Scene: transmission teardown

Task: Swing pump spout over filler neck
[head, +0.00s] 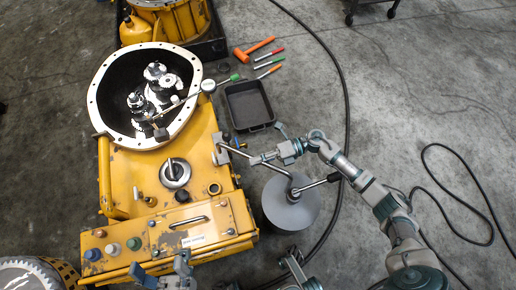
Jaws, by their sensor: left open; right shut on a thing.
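The pump is a round grey drum (290,205) on the floor right of the yellow transmission housing (197,140). Its dark handle points right. Its thin spout (240,152) runs up-left from the pump top, its tip near the housing's right edge. A small brass-rimmed opening (214,189), which looks like the filler neck, sits on the housing's right side. The spout tip appears above it in the picture and apart from it. My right gripper (264,159) is shut on the spout. My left gripper (165,272) is open at the bottom edge, by the housing's front; its fingers are partly cut off.
A black tray (249,105) lies right of the housing, with an orange hammer (254,48) and small tools above it. A black cable (345,75) curves across the floor. The floor at right is mostly clear.

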